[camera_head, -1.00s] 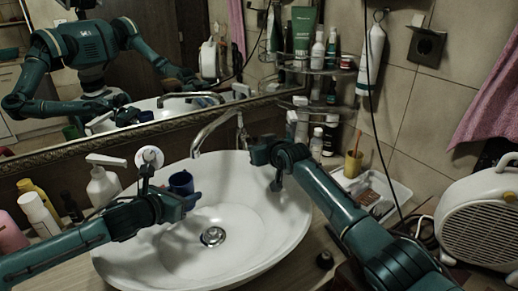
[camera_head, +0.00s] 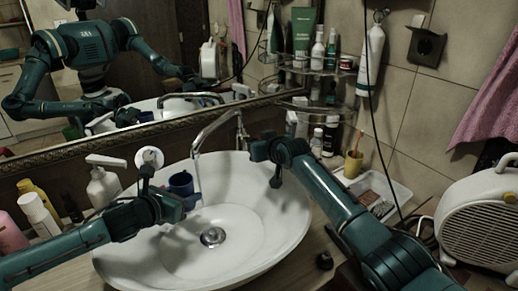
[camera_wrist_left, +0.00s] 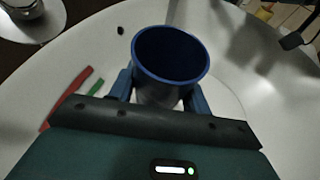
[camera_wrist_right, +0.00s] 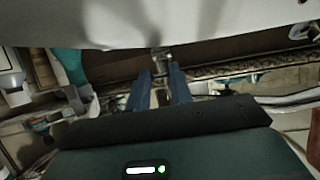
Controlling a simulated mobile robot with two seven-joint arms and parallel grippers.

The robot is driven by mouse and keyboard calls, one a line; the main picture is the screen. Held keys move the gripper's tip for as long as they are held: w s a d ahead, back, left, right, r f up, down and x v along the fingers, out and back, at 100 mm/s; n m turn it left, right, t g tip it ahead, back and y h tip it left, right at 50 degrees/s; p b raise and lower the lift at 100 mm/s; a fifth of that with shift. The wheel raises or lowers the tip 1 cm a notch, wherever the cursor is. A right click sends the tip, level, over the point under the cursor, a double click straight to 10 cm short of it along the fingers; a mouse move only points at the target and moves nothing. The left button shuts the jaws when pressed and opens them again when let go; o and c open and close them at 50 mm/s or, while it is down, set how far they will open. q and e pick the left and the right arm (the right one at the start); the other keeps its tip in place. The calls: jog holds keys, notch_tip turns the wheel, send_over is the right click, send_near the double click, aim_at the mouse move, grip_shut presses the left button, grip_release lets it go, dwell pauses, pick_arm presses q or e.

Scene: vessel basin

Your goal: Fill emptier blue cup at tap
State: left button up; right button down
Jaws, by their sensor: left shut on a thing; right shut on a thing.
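A dark blue cup (camera_head: 181,183) is upright in my left gripper (camera_head: 188,200), over the back left of the white basin (camera_head: 265,225). In the left wrist view the cup (camera_wrist_left: 170,56) sits between the fingers (camera_wrist_left: 160,92); its inside looks dark and I cannot tell the level in it. The chrome tap (camera_head: 215,125) arches over the basin's back, and a thin stream appears to fall from its spout just right of the cup. My right gripper (camera_head: 262,152) is shut at the tap's handle side; a small chrome part (camera_wrist_right: 162,60) shows between its fingertips (camera_wrist_right: 160,78).
A white pump bottle (camera_head: 103,187) and other bottles stand left of the basin. A corner shelf (camera_head: 320,70) with toiletries, a yellow cup (camera_head: 353,164) and a white tray (camera_head: 395,190) are on the right. A white fan heater (camera_head: 485,220) stands at far right.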

jog(key=r, duration=0.1)
jog(key=w+r, duration=0.1)
jog(key=r, duration=0.2)
jog(key=shift+w+a, duration=0.3)
jog(key=shift+a, duration=0.1)
jog(key=c, duration=1.6)
grip_release()
jog(key=o, duration=0.3)
jog(key=shift+f, duration=0.2)
jog(key=shift+o, duration=0.3)
jog(key=shift+f, duration=0.1)
jog(key=shift+s, duration=0.15)
jog(key=shift+s+d, duration=0.25)
jog(key=shift+s, duration=0.1)
jog(key=v, duration=1.1)
